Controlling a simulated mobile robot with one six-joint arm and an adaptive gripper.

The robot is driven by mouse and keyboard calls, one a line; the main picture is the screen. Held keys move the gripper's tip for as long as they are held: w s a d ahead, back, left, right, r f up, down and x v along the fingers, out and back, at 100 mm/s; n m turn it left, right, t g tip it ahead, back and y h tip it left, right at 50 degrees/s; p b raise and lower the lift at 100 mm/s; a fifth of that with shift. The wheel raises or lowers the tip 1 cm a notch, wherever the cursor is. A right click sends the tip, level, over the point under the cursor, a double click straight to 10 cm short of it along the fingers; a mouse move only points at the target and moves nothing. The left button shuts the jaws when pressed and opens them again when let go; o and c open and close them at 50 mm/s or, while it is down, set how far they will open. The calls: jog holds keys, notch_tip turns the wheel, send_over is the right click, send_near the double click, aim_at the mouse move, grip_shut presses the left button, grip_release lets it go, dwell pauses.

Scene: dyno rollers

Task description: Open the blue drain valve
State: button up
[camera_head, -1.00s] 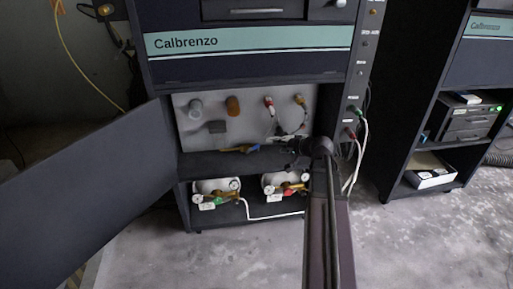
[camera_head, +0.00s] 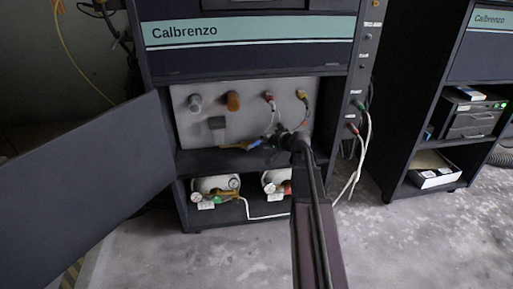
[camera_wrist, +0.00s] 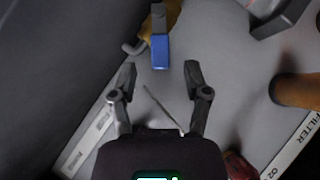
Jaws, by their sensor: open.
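The blue drain valve's lever (camera_wrist: 160,52) points down between and just beyond my fingertips in the wrist view, apart from them. Its brass-yellow body (camera_wrist: 148,24) is at the top edge of that view, partly cut off. In the head view the blue lever (camera_head: 255,143) shows small on the cabinet's middle shelf, beside the brass body (camera_head: 234,147). My gripper (camera_wrist: 160,70) is open and empty, with one finger on each side of the lever's line. In the head view my gripper (camera_head: 276,137) is just right of the lever, small and dark.
A back panel (camera_head: 250,104) carries several fittings, including an orange cylinder (camera_head: 233,101) and a grey part (camera_head: 217,125). Gauged cylinders (camera_head: 215,184) lie on the lower shelf. The cabinet door (camera_head: 85,195) stands open at left. White cables (camera_head: 366,150) hang at right.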

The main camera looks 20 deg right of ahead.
aim_at(258, 143)
jog(key=shift+b+x, duration=0.65)
jog(key=shift+x, duration=1.35)
grip_shut()
